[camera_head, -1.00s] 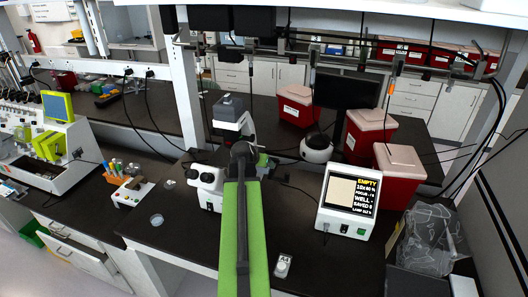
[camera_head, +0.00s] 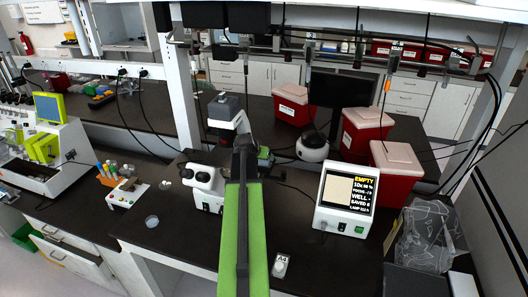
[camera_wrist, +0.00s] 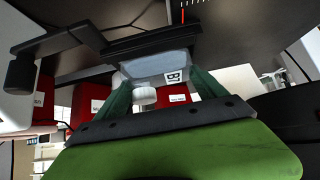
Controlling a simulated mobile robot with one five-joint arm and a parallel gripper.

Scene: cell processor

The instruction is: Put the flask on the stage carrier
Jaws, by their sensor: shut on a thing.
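In the wrist view, my gripper (camera_wrist: 165,78) has its two green fingers shut on a clear grey flask (camera_wrist: 158,66) with a white cap (camera_wrist: 143,96) and a label that seems to read B1. A dark plate-like part with an arm (camera_wrist: 100,42), perhaps the microscope stage with its carrier, lies just beyond the flask. I cannot tell whether they touch. In the head view, my green arm hides the flask, the gripper and the stage.
A display unit (camera_head: 346,200) reading EMPTY stands right of my arm. A small item labelled A4 (camera_head: 280,265) lies on the front bench. Red bins (camera_head: 396,175) stand at the right, a clear dish (camera_head: 152,222) at the left. The bench front between dish and arm is clear.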

